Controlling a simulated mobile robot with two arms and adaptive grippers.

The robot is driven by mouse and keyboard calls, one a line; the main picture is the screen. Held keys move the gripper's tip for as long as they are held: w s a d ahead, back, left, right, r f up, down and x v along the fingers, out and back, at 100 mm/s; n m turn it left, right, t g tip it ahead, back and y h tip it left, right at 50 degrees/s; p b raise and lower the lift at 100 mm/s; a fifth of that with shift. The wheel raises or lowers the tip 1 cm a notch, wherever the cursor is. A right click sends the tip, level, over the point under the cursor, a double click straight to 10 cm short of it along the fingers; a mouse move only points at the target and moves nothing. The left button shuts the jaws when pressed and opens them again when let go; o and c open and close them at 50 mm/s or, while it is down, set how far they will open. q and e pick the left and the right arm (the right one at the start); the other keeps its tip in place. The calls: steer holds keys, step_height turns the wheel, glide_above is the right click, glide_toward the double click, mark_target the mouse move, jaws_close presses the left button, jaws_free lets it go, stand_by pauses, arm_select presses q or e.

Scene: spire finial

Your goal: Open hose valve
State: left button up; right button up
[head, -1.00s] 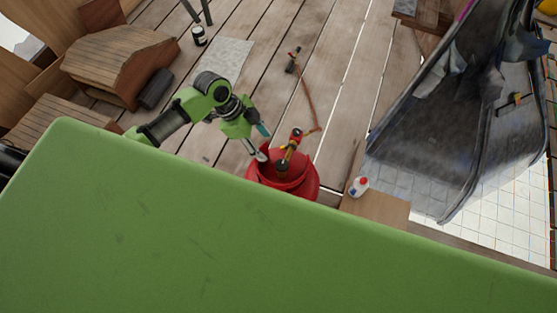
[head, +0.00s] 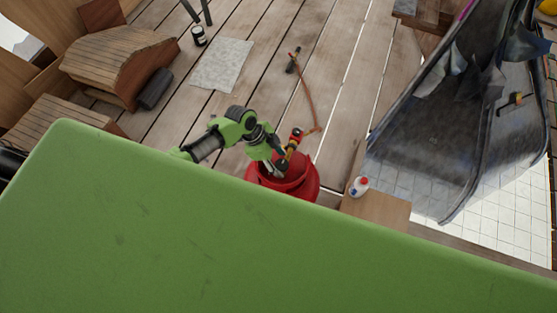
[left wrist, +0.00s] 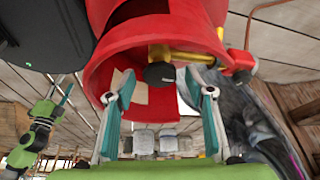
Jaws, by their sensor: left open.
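The hose valve (head: 294,141), yellow with red ends, stands at the red cylinder (head: 305,186) in the head view. In the left wrist view the valve's yellow pipe (left wrist: 190,56) has a black round end (left wrist: 159,75) and a red part (left wrist: 240,60) at its right. My left gripper (head: 277,164) is at the valve's left side; its fingers partly cover it. In the left wrist view the left gripper (left wrist: 168,105) is open, with the valve's black end above the gap and nothing between the teal pads. A green arm with my right gripper (left wrist: 56,103) shows small at left.
A thin orange-brown hose (head: 308,100) runs from the valve across the plank floor to a dark nozzle (head: 292,62). A white bottle (head: 359,186) stands on a wooden surface (head: 378,212) right of the cylinder. A large grey slide-like shell (head: 430,130) fills the right side.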

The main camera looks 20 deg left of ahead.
arm_select(q)
steer(key=shift+c, duration=0.5)
steer(key=c, duration=1)
steer(key=n+p, duration=0.1)
steer(key=p, duration=0.1)
steer(key=n+t+p, duration=0.1)
steer(key=shift+s+r+n, duration=0.25)
steer(key=shift+n, duration=0.05)
steer(key=n+p, duration=0.1)
steer(key=n+t+y+p, duration=0.1)
steer(key=n+p, duration=0.1)
steer(key=shift+s+d+n, duration=0.15)
steer(key=shift+d+n, duration=0.05)
steer(key=shift+n, duration=0.1)
steer(key=n+y+p, duration=0.1)
steer(key=n+p, duration=0.2)
steer(key=shift+d+f+t, duration=0.1)
steer(key=shift+d+t, duration=0.05)
steer(key=shift+t, duration=0.25)
steer(key=shift+s+d+f+n+y+p, duration=0.1)
steer(key=shift+n+y+p, duration=0.5)
steer(key=shift+n, duration=0.8)
